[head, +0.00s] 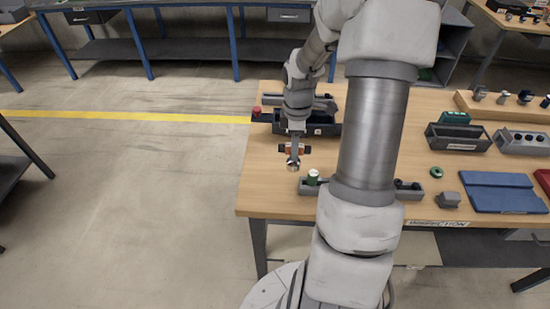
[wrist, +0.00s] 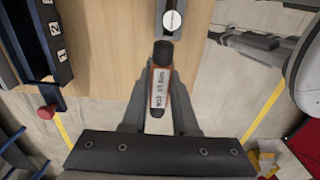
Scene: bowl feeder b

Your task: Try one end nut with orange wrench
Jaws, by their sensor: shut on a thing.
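My gripper (head: 294,152) is shut on the orange wrench (head: 305,149) above the left part of the wooden table. In the wrist view the orange wrench (wrist: 160,88), with a white lettered label and a black end, lies between the fingers (wrist: 160,105). Beyond its black end is a grey bar with a pale round top (wrist: 172,21) on it; they look apart, though the height gap is unclear. My arm hides the rail's middle. I cannot make out an end nut clearly.
A dark bin (head: 322,129) with a red knob (head: 256,112) stands behind my gripper. At right are grey bins (head: 458,138), a blue mat (head: 500,190), a small grey block (head: 448,199) and a green ring (head: 436,172). The tabletop left of my gripper is clear.

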